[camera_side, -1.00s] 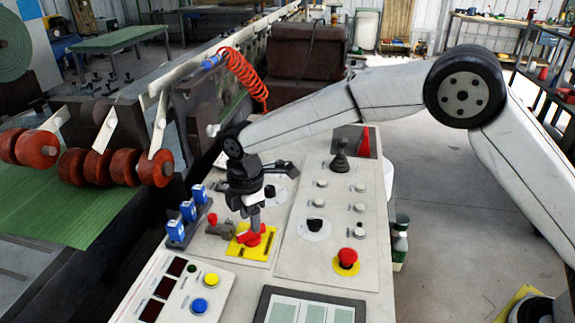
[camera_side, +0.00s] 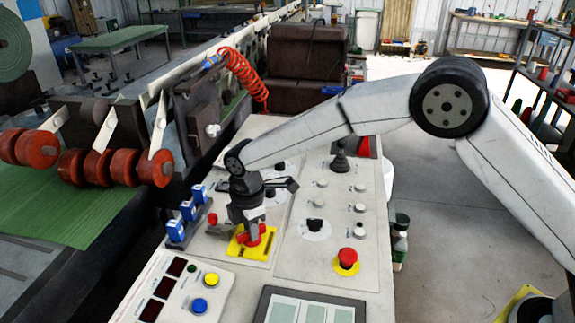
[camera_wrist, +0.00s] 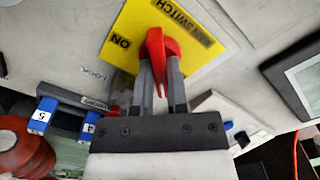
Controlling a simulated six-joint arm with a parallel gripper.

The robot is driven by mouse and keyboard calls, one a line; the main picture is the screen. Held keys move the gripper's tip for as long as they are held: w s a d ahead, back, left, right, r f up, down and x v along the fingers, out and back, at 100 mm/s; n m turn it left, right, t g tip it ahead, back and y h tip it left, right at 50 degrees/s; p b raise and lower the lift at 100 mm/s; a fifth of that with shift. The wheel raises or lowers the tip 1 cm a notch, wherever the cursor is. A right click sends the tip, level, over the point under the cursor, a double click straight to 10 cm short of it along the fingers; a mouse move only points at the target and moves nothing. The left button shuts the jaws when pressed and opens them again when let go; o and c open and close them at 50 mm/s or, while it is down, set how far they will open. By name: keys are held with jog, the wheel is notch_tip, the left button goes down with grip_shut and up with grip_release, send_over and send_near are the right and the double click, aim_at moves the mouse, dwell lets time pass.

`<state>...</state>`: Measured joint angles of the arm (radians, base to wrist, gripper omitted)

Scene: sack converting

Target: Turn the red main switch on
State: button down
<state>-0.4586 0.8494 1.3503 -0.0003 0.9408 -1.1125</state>
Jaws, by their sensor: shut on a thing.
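The red main switch (camera_wrist: 156,45) has a lever-shaped handle on a yellow plate (camera_wrist: 124,26) marked "ON" and "SWITCH". In the wrist view the handle stands between the two fingers of my gripper (camera_wrist: 159,72), which is shut on it. The "ON" mark is to the left of the handle there. Parts of the red switch (camera_side: 264,230) and the yellow plate (camera_side: 243,249) show around the fingers.
A lock bracket with blue numbered padlocks (camera_side: 188,210) stands close on the left. A red mushroom button (camera_side: 347,257) is to the right. A black knob (camera_side: 315,225) and several white buttons are nearby. Yellow (camera_side: 211,279) and blue buttons (camera_side: 199,305) are in front.

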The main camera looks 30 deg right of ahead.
jog(key=shift+m, duration=0.4)
jog(key=m, duration=0.8)
jog(key=shift+m, duration=0.4)
jog(key=m, duration=0.4)
jog(key=shift+r, duration=0.1)
jog(key=shift+m, duration=2.2)
jog(key=c, duration=0.6)
grip_release()
jog(key=shift+c, duration=0.2)
